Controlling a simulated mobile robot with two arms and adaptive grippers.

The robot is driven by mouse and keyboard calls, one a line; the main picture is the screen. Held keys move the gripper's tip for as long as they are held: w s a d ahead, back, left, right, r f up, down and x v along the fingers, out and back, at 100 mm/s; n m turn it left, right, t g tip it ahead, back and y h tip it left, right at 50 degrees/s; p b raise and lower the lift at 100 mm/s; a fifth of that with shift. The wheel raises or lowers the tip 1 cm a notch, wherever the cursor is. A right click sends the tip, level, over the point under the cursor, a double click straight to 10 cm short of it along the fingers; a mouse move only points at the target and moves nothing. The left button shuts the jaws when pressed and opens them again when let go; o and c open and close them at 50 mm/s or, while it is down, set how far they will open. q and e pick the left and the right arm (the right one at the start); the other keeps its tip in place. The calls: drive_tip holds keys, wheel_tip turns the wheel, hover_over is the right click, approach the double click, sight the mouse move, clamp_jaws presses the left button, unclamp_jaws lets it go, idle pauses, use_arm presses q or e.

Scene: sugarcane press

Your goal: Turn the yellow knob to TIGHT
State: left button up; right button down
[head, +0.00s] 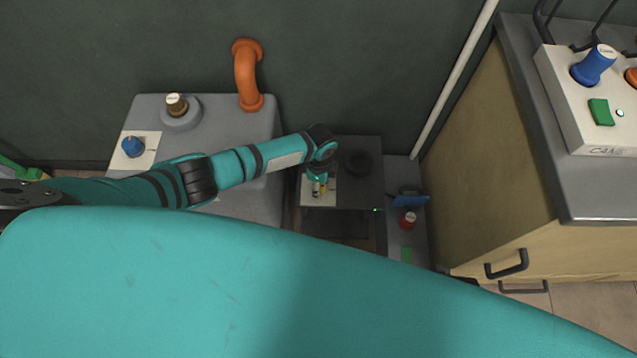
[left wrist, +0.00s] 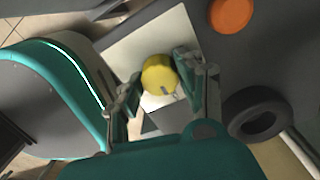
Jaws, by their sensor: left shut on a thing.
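The yellow knob (left wrist: 159,75) stands on a pale plate (left wrist: 128,52) in the left wrist view. Its round top has a small dark mark near its lower edge. My left gripper (left wrist: 153,88) has a finger on each side of the knob and is shut on it. In the head view the left gripper (head: 319,184) points down at the pale plate on a dark grey box (head: 345,197), and only a small bit of yellow shows between its fingers. I cannot read any TIGHT marking. My right gripper does not show.
An orange disc (left wrist: 231,15) and a dark ring (left wrist: 257,116) lie near the knob. A blue knob (head: 133,146) and an orange pipe (head: 246,75) are on the grey block at left. A red knob (head: 408,220) is right of the box. A wooden cabinet (head: 500,160) stands further right.

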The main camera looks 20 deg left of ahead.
use_arm(q)
drive_tip(key=o, duration=1.1)
drive_tip(key=shift+o, duration=0.2)
wheel_tip(320, 180, up, 12)
drive_tip(key=shift+w, duration=0.25)
